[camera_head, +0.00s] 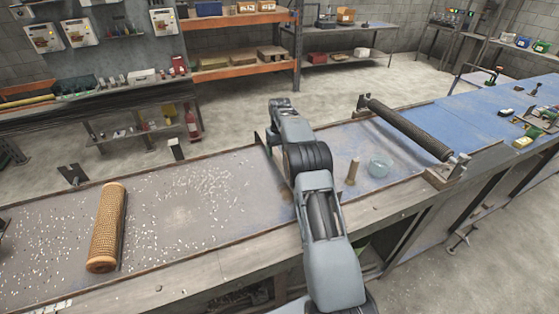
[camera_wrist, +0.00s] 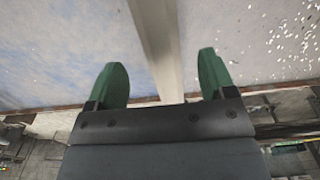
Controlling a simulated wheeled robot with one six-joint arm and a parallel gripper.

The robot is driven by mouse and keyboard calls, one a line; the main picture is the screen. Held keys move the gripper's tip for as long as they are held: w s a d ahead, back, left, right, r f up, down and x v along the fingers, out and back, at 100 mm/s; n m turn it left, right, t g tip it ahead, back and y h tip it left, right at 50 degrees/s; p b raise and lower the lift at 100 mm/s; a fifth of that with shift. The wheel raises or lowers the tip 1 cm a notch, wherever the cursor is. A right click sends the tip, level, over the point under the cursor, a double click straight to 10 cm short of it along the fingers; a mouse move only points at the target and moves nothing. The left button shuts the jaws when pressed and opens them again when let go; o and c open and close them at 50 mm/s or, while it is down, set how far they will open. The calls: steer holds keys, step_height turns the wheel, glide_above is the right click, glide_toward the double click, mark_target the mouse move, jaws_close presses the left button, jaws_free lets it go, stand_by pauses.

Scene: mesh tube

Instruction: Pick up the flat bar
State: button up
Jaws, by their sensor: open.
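The flat bar (camera_wrist: 158,38) is a long, narrow, pale grey strip in the wrist view. It runs from the top edge down between the two green fingers of my gripper (camera_wrist: 163,62). The fingers are apart, with a gap on both sides of the bar, and I see no contact. The lower end of the bar is hidden behind the dark gripper body. In the head view, a thin dark strip lies across the bench just left of my arm and seems to be the same bar (camera_head: 270,160); my arm hides much of that area.
The bench (camera_head: 180,180) has pale chips scattered on its left part. A mesh tube (camera_head: 107,225) lies there.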

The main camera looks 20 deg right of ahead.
mark_target(280, 159)
steer(key=shift+s+f+p, duration=0.1)
steer(key=shift+f+p, duration=0.5)
steer(key=shift+f, duration=1.4)
jaws_close()
steer(key=shift+r, duration=0.15)
